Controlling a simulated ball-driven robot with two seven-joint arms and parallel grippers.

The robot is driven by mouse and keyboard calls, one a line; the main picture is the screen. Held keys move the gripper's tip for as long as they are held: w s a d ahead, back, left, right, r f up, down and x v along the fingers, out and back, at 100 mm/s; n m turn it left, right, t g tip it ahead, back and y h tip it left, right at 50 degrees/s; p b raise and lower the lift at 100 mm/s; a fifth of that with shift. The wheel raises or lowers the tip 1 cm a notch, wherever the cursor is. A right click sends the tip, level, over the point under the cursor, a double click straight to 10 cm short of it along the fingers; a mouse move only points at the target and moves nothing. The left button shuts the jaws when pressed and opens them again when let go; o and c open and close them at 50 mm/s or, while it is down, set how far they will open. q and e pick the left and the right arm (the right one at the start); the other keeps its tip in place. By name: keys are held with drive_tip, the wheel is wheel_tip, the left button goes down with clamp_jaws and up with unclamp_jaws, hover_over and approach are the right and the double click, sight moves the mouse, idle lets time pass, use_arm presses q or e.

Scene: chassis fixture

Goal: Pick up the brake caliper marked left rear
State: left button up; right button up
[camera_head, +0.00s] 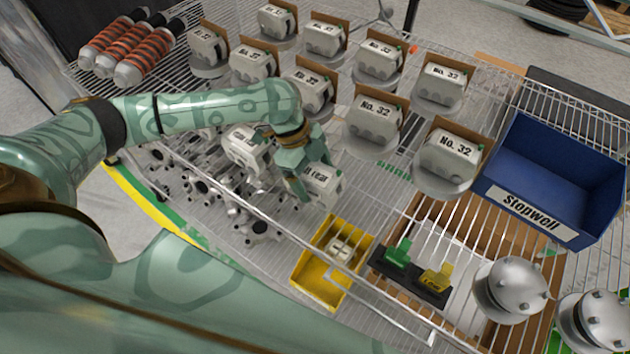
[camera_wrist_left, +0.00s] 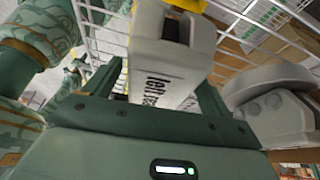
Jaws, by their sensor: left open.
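In the left wrist view the caliper (camera_wrist_left: 170,60) reads "left" with the rest partly cut off. My left gripper (camera_head: 302,168) is at this caliper from above. Its fingers (camera_wrist_left: 158,88) are open, one on each side of the caliper; whether they touch it I cannot tell. Another caliper (camera_head: 245,148) lies just left of the gripper, its label unreadable. My right gripper is in neither view.
Several "No. 32" calipers (camera_head: 454,158) stand behind on the wire rack. Silver hub parts (camera_head: 205,188) lie left of the gripper. A yellow bin (camera_head: 312,284) sits in front, a blue "Stopwell" bin (camera_head: 575,165) to the right. Orange coil-overs (camera_head: 150,55) lie at back left.

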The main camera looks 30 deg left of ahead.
use_arm(q)
drive_tip(key=shift+d+f, duration=0.1)
drive_tip(key=shift+f, duration=0.25)
drive_tip(key=shift+f+p, duration=0.25)
drive_tip(key=shift+p, duration=0.05)
idle(0.4)
clamp_jaws()
